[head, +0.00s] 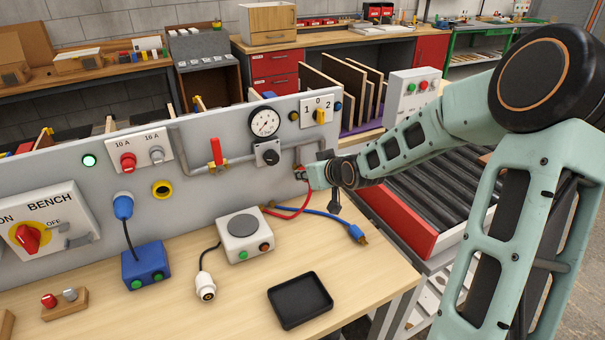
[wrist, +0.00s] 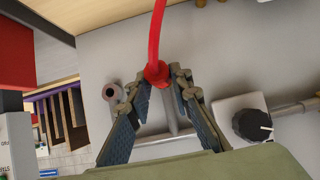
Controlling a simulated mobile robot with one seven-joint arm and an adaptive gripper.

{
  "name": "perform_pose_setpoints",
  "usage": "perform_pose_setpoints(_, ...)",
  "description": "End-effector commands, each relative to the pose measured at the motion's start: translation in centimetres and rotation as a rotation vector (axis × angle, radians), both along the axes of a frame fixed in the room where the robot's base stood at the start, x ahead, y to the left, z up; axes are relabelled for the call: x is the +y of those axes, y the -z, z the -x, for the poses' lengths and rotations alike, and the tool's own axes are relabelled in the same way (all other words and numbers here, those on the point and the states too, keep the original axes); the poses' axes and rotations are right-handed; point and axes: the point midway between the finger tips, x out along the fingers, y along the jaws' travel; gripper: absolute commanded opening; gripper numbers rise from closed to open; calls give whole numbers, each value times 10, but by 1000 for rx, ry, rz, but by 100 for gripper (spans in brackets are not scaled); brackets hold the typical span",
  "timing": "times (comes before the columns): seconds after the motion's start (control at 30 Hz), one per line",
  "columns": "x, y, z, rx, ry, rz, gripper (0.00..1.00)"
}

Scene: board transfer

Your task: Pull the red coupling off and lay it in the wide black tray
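The red coupling (wrist: 157,74) is at the end of a red hose (wrist: 158,30) and sits at a grey pipe end on the panel. It also shows at the panel's right side in the head view (head: 300,173). My gripper (wrist: 160,82) points at the panel and its fingertips close on both sides of the coupling, which looks to be seated on the pipe. In the head view my gripper (head: 308,175) partly hides it. The wide black tray (head: 300,322) lies empty on the bench front, below and left of my gripper.
A blue hose (head: 335,222) with a brass end lies on the bench right of a white box with a grey disc (head: 243,237). A white plug (head: 205,287) lies left of the tray. A roller conveyor (head: 440,195) stands at the right. A black knob (wrist: 252,125) is beside my gripper.

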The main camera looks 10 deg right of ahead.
Motion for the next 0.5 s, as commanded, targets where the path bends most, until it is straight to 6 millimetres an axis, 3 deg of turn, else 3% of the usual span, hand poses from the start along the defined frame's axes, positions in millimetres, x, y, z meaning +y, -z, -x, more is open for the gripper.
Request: perform_pose_setpoints(0.5,-1,0,4,2,0,1,0)
